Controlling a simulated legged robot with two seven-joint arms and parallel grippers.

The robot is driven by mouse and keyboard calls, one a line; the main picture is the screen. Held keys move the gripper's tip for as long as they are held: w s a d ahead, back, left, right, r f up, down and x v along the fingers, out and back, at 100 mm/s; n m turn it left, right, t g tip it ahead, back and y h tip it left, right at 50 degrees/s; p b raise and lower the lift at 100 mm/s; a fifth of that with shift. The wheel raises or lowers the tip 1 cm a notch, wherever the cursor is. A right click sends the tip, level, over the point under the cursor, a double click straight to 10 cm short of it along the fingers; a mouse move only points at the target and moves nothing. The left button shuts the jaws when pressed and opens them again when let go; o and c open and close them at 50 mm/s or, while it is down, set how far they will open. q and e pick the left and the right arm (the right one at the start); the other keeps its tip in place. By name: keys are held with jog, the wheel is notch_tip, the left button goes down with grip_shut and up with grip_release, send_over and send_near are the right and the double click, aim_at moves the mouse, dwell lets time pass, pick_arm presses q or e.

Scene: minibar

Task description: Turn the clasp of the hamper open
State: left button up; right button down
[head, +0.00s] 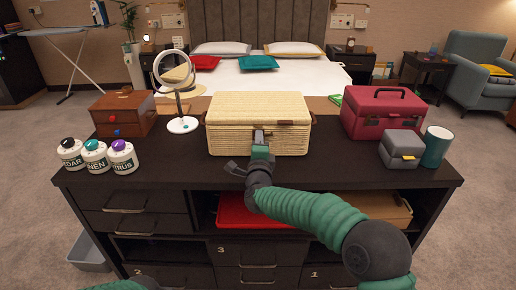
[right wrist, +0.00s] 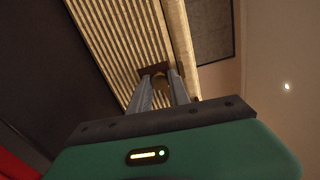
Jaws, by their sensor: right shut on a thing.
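The hamper (head: 235,122) is a cream woven box with a closed lid, standing in the middle of the dark dresser top. Its clasp (head: 259,133) is at the front centre, mostly hidden behind my right gripper (head: 259,142). In the right wrist view the woven hamper (right wrist: 120,40) fills the upper middle, and the brownish clasp (right wrist: 158,80) sits between the two grey fingers of my right gripper (right wrist: 159,90). The fingers are shut on the clasp. My left gripper is out of view; only a bit of green arm shows at the bottom left of the head view.
A wooden box (head: 124,113), a round mirror (head: 183,124) and several labelled jars stand left of the hamper. A red case (head: 383,113), a grey box (head: 402,150) and a teal cup (head: 436,146) stand right. A red tray (head: 240,213) lies in the shelf below.

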jog(key=shift+d+f+m+b, duration=0.1)
jog(key=shift+f+m+b, duration=0.2)
jog(key=shift+m+b, duration=0.6)
jog(key=shift+m, duration=0.3)
jog(key=c, duration=1.2)
grip_release()
jog(key=shift+r, duration=0.15)
